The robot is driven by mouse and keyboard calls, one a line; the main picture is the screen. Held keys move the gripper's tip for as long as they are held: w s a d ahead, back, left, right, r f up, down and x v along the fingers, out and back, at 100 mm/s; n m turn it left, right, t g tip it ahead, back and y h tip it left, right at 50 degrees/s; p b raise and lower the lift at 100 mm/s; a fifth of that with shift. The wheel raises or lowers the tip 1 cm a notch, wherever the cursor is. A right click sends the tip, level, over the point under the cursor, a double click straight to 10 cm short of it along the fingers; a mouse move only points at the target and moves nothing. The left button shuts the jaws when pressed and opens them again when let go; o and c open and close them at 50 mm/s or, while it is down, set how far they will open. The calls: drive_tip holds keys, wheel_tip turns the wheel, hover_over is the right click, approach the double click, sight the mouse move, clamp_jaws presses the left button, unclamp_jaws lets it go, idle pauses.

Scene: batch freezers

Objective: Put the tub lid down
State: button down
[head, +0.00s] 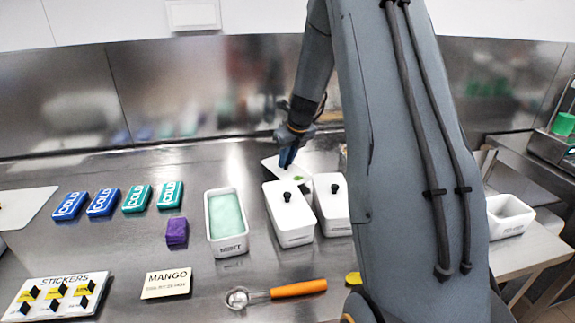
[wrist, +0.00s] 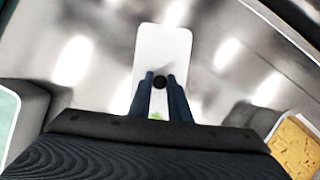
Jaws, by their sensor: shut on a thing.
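My gripper (head: 287,158) is shut on the dark knob of the white tub lid (head: 270,163), behind the lidded tubs. In the wrist view the lid (wrist: 160,45) lies flat beyond my fingers (wrist: 160,84), with the knob between their tips and a small green patch nearer me. I cannot tell whether the lid touches the steel counter (head: 110,163). An open white tub (head: 229,245) with mint-green contents, labelled MINT, stands to the left and nearer.
Two lidded white tubs (head: 293,235) (head: 333,205) stand just in front of the lid. Cold packs (head: 103,202), a purple cloth (head: 176,232), a sticker board (head: 55,296), a MANGO card (head: 166,283) and an orange-handled scoop (head: 298,288) lie around. Bare steel shows left of the lid.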

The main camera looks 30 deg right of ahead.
drive_tip(key=shift+f, duration=1.15)
drive_tip(key=shift+f, duration=0.15)
drive_tip(key=c, duration=1.6)
unclamp_jaws()
drive_tip(key=shift+c, duration=0.2)
drive_tip(key=b+v, duration=0.1)
drive_tip(key=v, duration=1.1)
drive_tip(key=shift+b, duration=0.4)
drive_tip(key=shift+d, duration=0.1)
